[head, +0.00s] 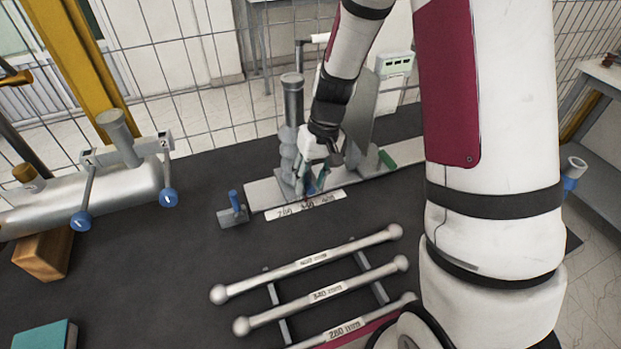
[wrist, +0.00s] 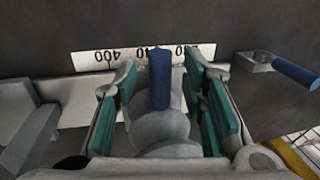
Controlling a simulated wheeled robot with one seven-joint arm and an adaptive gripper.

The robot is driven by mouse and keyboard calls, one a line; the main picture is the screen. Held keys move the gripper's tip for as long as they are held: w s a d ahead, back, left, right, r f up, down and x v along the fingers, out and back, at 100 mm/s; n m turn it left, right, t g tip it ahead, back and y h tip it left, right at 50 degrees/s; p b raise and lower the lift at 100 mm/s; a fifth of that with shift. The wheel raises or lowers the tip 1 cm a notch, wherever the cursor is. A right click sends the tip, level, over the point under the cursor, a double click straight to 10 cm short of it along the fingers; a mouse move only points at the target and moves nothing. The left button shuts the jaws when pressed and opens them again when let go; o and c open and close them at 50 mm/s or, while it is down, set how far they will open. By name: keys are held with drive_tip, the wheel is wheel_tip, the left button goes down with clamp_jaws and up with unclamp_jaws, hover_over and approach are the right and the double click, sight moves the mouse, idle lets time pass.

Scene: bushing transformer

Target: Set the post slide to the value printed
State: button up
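The post slide (head: 291,135) is a grey post on a light rail (head: 262,192) at the middle of the bench. A white scale strip (head: 306,205) in front reads 280, 340, 400. It shows upside down in the wrist view (wrist: 130,56). My gripper (head: 315,182) is low at the slide. In the wrist view my gripper (wrist: 160,105) has its teal-padded fingers apart on both sides of a blue upright handle (wrist: 160,80), with gaps visible. The handle appears close to the 340 mark and partly covers it. The slide's exact reading is unclear.
A rack in front holds rods labelled 400 mm (head: 305,263), 340 mm (head: 325,294) and 280 mm (head: 345,329). A small blue-handled block (head: 235,211) stands at the rail's left. A grey tank (head: 120,185) with levers 1 and 2 is left. A teal block (head: 46,337) is front left.

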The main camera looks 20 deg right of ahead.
clamp_jaws()
drive_tip(key=a, duration=0.6)
unclamp_jaws()
wheel_tip(320, 180, up, 12)
drive_tip(key=d, duration=0.2)
drive_tip(key=shift+d, duration=0.15)
idle(0.4)
drive_tip(key=shift+f, duration=0.1)
idle(0.3)
